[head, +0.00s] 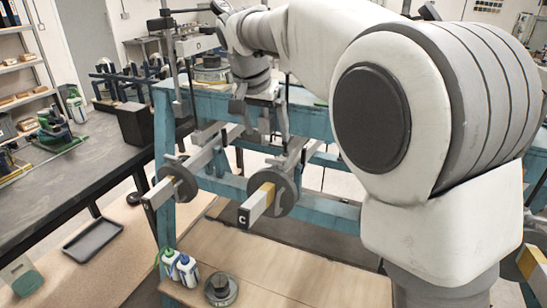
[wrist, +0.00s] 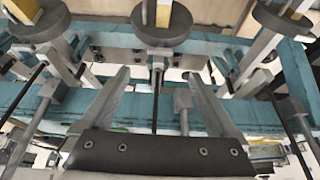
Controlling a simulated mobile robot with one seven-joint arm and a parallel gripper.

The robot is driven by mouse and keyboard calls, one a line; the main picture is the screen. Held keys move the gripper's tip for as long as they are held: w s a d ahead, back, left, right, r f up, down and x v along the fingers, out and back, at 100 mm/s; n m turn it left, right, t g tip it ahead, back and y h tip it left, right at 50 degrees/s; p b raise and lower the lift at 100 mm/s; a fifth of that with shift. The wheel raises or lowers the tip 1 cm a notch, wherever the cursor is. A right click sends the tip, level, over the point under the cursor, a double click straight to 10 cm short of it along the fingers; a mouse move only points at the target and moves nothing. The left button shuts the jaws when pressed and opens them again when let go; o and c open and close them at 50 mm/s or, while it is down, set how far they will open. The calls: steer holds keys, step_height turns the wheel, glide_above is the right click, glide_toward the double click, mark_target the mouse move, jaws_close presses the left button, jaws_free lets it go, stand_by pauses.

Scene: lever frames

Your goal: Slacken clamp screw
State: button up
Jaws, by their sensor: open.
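Levers with round dark weights stick out from a blue frame (head: 168,130). One lever end (head: 257,205) is marked "C" and has a yellow band behind the mark; its weight (head: 284,190) sits beside that band. My gripper (head: 262,120) points down at the frame, above and behind this lever. In the wrist view my gripper (wrist: 157,76) is open, its two fingers apart. A thin dark upright rod (wrist: 155,105) shows between the fingers, below a weight (wrist: 161,22). A grey block on a rod (wrist: 183,100) is close to the right finger. I cannot tell which part is the clamp screw.
A second lever with a weight (head: 177,180) is to the left. White bottles (head: 180,266) and a round dark weight (head: 221,289) stand on the wooden board below. A dark bench (head: 60,185) with tools and a black box (head: 136,124) lies at the left.

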mark_target(274, 160)
steer(key=b+x, duration=0.1)
steer(key=x, duration=0.9)
steer(key=shift+f, duration=0.15)
steer(key=c, duration=1.4)
